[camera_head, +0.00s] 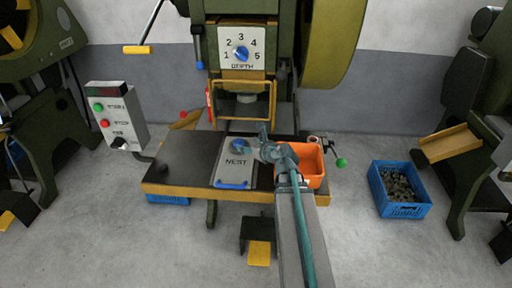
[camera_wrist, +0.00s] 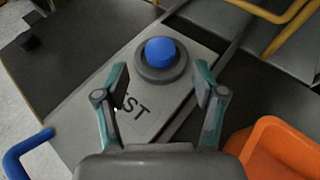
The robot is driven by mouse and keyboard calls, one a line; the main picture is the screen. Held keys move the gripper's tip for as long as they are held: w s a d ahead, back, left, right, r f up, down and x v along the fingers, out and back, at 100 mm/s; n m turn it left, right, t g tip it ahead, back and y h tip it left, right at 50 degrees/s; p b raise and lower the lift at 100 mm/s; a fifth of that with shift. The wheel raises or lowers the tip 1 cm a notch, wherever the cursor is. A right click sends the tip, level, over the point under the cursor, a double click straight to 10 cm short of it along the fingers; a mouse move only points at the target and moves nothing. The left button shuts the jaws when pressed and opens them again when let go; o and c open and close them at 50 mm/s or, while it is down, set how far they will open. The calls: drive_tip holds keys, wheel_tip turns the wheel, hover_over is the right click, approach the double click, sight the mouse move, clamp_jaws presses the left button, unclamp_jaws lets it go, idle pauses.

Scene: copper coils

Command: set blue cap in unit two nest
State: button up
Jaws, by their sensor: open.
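The blue cap (camera_wrist: 160,51) sits inside a round dark grey ring (camera_wrist: 161,72) on the grey plate (camera_wrist: 88,92) marked NEST. In the head view the cap (camera_head: 239,145) shows small near the far end of the plate (camera_head: 234,172), and my wrist is just to its right. My gripper (camera_wrist: 161,75) is open and empty in the wrist view. Its two fingers stand apart to the left and right, with their tips on the near side of the cap. Neither finger touches the cap in view. The cap's underside is hidden in the ring.
An orange bin (camera_head: 313,166) stands right beside my arm. A blue handle (camera_head: 232,184) lies at the plate's near end. The press has a yellow guard frame (camera_head: 243,98) behind the plate. A blue crate (camera_head: 400,190) of metal parts sits on the floor at right.

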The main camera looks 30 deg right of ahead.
drive_tip(key=v, duration=0.2)
drive_tip(key=shift+s+a+r, duration=0.1)
drive_tip(key=shift+s, duration=0.25)
drive_tip(key=shift+r+p, duration=0.4)
drive_tip(key=shift+p, duration=1.7)
drive_tip(key=p+v, duration=0.2)
drive_tip(key=p, duration=0.6)
drive_tip(key=shift+s, duration=0.1)
drive_tip(key=shift+s+f+p, duration=0.1)
drive_tip(key=shift+f+p, duration=0.05)
drive_tip(key=shift+p, duration=0.25)
